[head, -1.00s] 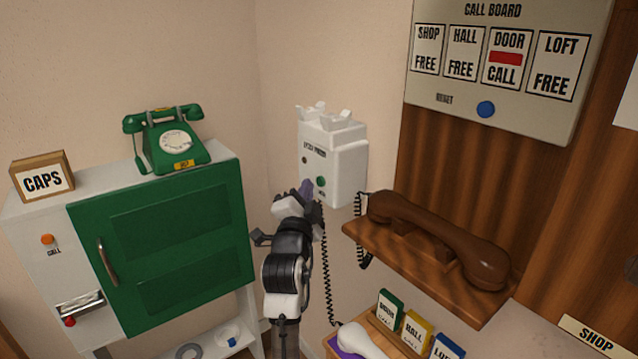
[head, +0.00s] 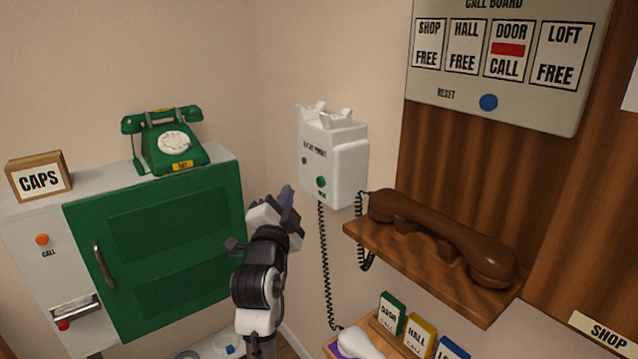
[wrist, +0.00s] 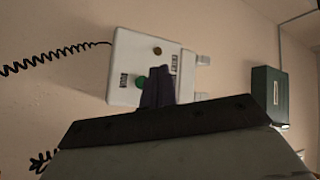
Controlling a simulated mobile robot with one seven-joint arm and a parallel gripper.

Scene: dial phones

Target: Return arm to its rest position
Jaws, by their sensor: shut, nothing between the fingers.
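My gripper (head: 286,195) is raised in front of the corner of the room, left of and below the white wall phone box (head: 333,160). Its fingers are together with nothing between them, and a gap shows between them and the box in the head view. In the wrist view the closed fingers (wrist: 157,86) overlap the white box (wrist: 125,65) and its green button (wrist: 140,83); depth is hard to judge there. The box's cradle on top is empty. Its white handset (head: 358,343) lies low on the purple part of the wooden stand, joined by a black coiled cord.
A green cabinet (head: 160,255) with a green dial phone (head: 165,142) and a CAPS block (head: 40,177) stands left. A brown handset (head: 440,232) rests on a wooden shelf at right, below the call board (head: 500,60). Several cards stand on the lower stand.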

